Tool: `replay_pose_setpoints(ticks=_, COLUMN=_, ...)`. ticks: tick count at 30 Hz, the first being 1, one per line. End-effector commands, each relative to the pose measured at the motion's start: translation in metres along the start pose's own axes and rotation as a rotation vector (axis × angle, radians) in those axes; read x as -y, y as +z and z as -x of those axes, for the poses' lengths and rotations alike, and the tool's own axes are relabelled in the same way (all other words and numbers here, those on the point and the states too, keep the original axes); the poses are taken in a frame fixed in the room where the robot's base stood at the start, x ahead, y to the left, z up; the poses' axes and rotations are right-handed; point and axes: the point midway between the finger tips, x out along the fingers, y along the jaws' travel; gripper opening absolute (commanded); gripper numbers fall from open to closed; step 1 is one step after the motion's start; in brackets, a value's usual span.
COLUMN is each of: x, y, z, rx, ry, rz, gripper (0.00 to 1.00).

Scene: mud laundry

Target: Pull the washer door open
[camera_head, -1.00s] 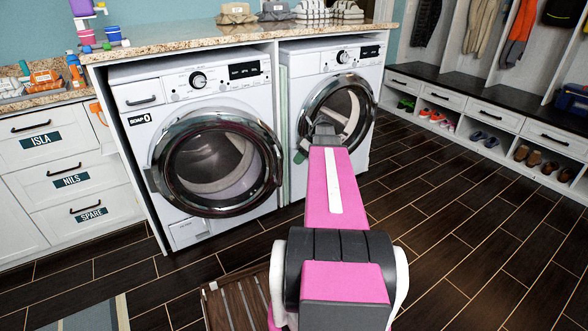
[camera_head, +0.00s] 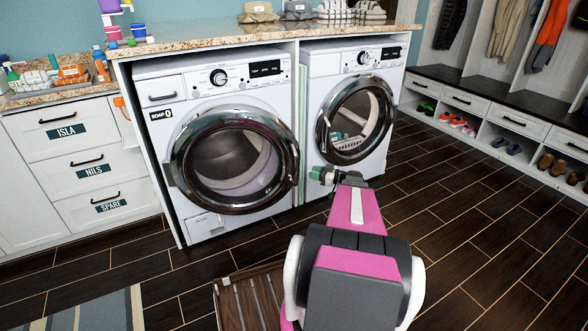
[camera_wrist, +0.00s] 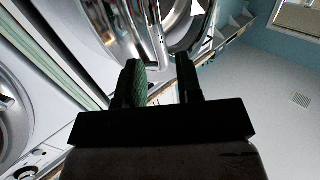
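Two white front-loading machines stand side by side under a counter. The left machine (camera_head: 240,88) has a "SOAP 0" label and a round chrome-rimmed glass door (camera_head: 235,163), which looks shut. The right machine (camera_head: 318,82) has a similar door (camera_head: 355,118), also apparently shut, with a pale item behind its glass.
Labelled drawers (camera_head: 75,155) stand at left and a shoe bench (camera_head: 485,100) at right. A slatted wooden mat (camera_head: 240,303) lies beside my arm. The dark floor at right is clear.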

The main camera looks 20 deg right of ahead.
Motion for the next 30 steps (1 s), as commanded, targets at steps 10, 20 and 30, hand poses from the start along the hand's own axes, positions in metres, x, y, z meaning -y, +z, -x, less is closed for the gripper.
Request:
replay_pose_setpoints(ticks=10, x=-0.004, y=0.003, z=-0.019, rx=-0.037, ry=0.035, rz=0.023, gripper=0.33)
replay_pose_setpoints(ticks=20, x=-0.006, y=0.001, z=-0.077, rx=-0.036, ry=0.033, rz=0.021, gripper=0.33)
replay_pose_setpoints(ticks=30, x=-0.006, y=0.0, z=-0.104, rx=-0.036, ry=0.035, rz=0.02, gripper=0.33)
